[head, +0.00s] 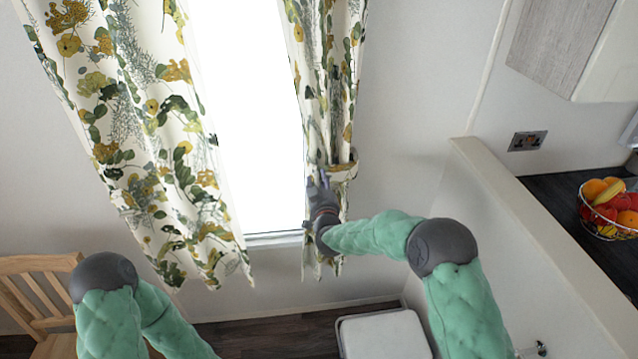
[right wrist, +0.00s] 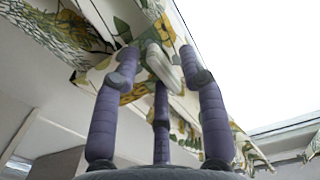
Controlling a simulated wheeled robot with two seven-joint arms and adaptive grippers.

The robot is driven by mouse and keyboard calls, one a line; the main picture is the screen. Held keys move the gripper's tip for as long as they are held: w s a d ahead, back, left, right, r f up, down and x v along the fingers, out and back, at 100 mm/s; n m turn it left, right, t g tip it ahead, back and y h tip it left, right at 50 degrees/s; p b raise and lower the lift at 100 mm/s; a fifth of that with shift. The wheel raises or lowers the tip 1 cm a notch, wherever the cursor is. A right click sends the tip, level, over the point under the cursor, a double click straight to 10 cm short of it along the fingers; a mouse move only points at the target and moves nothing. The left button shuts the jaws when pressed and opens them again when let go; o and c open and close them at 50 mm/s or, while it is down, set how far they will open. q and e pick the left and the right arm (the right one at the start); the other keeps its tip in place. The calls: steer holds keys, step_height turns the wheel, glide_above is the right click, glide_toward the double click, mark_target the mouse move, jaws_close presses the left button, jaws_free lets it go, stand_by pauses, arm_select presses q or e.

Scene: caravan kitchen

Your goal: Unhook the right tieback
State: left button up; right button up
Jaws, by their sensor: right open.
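The right curtain (head: 328,80) is gathered at the window's right side. A cream tieback (head: 344,172) wraps around it at its lower part. My right gripper (head: 320,180) is at the tieback's left side, in front of the curtain. In the right wrist view the right gripper (right wrist: 160,70) has its purple fingers spread. A pale piece, apparently part of the tieback (right wrist: 164,68), shows between the fingertips; I cannot tell whether they touch it. The hook is not clearly visible. My left arm is at the lower left of the head view, its gripper out of view.
The left curtain (head: 150,130) hangs loose beside the bright window (head: 250,110). A wooden chair (head: 32,295) stands at the lower left and a white-topped stool or bin (head: 385,335) below. A partition (head: 530,230) and fruit bowl (head: 612,208) are at the right.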

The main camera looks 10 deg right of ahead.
jaws_close()
steer(key=shift+f, duration=0.15)
steer(key=d+f+n+b, duration=0.6)
steer(key=f+n, duration=0.1)
steer(key=n, duration=0.9)
steer(key=shift+d, duration=0.25)
stand_by(0.4)
